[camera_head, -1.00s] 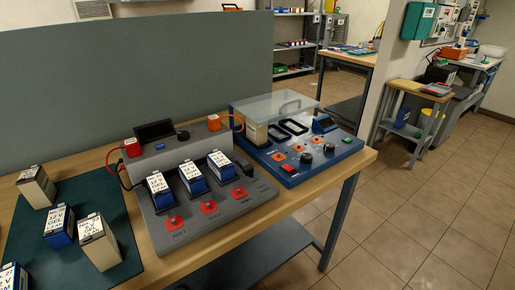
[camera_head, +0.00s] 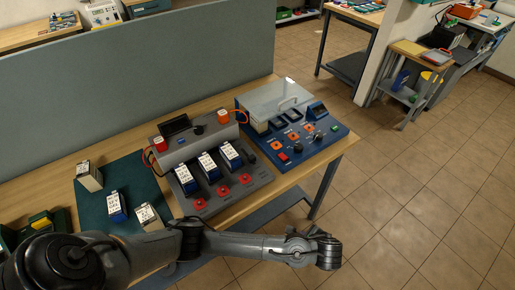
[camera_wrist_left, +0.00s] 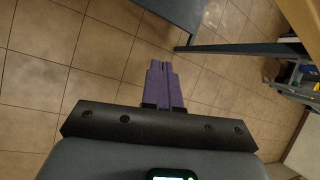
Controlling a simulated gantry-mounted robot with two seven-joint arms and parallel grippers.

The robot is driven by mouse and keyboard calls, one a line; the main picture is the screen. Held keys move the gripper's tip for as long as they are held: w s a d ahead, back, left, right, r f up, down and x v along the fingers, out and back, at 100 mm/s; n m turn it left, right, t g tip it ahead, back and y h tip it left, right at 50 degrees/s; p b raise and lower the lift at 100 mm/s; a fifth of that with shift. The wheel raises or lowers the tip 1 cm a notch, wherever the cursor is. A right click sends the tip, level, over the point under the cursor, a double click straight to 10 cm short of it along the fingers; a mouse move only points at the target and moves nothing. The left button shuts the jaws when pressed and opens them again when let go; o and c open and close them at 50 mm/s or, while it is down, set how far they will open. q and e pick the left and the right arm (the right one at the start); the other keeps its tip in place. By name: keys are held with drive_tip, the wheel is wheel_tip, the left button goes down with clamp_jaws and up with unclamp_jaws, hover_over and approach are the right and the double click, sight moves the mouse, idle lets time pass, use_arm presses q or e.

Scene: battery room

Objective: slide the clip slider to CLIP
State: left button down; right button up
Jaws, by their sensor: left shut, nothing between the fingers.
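The clip slider is too small to make out for certain in the head view. A blue bench unit (camera_head: 332,143) with a clear raised lid (camera_head: 277,97), orange parts, dark knobs and a red button stands on the table. Left of it is a grey unit (camera_head: 257,182) with three blue-and-white batteries and a row of red parts. My left arm reaches across the front of the table, and its wrist end (camera_head: 328,252) is in front of the table edge, apart from both units. In the left wrist view my left gripper (camera_wrist_left: 165,68) has its purple fingers together and empty, over floor tiles. My right gripper is not in view.
A dark green mat (camera_head: 97,222) with several batteries lies at the left of the wooden table (camera_head: 277,188). A grey partition (camera_head: 130,95) stands behind. Open tiled floor (camera_head: 410,190) is to the right and front.

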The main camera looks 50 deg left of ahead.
use_arm(q)
drive_tip(key=w+a+r+m+g+y+p, duration=0.1)
drive_tip(key=a+r+y+p, duration=0.5)
drive_tip(key=a+r, duration=0.8)
drive_tip(key=w+a+m+p, duration=0.1)
drive_tip(key=m+p, duration=0.1)
drive_tip(key=p, duration=0.1)
drive_tip(key=shift+w+r+g, duration=0.2)
drive_tip(key=shift+w+g, duration=0.2)
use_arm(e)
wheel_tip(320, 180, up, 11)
use_arm(q)
drive_tip(key=shift+a+f, duration=0.1)
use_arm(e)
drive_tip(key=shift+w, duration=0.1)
use_arm(q)
drive_tip(key=b+x, duration=0.2)
drive_tip(key=b, duration=0.1)
drive_tip(key=shift+a+f, duration=0.15)
drive_tip(key=shift+f, duration=0.25)
approach(253, 160)
drive_tip(key=x, duration=0.5)
drive_tip(key=shift+d+f, duration=0.2)
drive_tip(key=shift+f, duration=0.2)
drive_tip(key=shift+w+a, duration=0.1)
drive_tip(key=shift+a, duration=0.65)
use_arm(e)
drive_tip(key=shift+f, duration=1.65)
